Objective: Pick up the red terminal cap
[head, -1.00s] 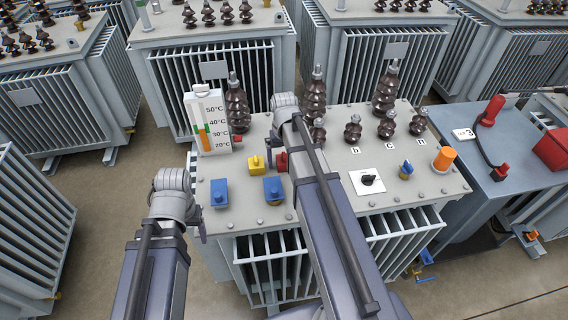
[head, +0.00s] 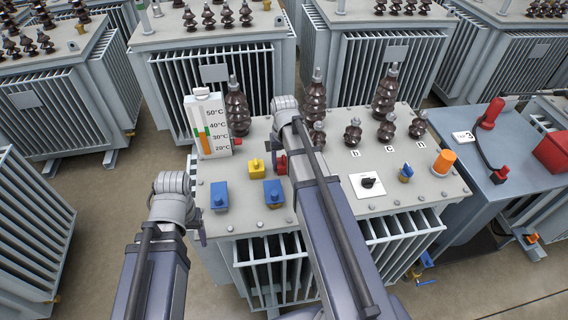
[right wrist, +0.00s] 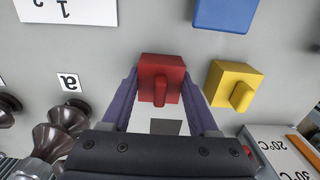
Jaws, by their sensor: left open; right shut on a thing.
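The red terminal cap (right wrist: 160,80) is a block with a raised rib. In the right wrist view it sits between the two purple fingers of my right gripper (right wrist: 160,88), which is shut on it. I cannot tell whether the cap touches the transformer top (head: 240,221). In the head view only part of the red cap (head: 281,166) shows, beside my right arm. My left gripper (head: 201,232) is open and empty at the front left edge of the transformer; its fingers are small and partly hidden in the head view.
A yellow cap (right wrist: 235,88) stands beside the red one. Two blue caps (head: 219,196) (head: 273,193) stand nearer the front edge. A thermometer gauge (head: 208,122) and tall brown bushings (head: 237,107) stand behind. A black knob (head: 368,181) and an orange cylinder (head: 444,160) are at right.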

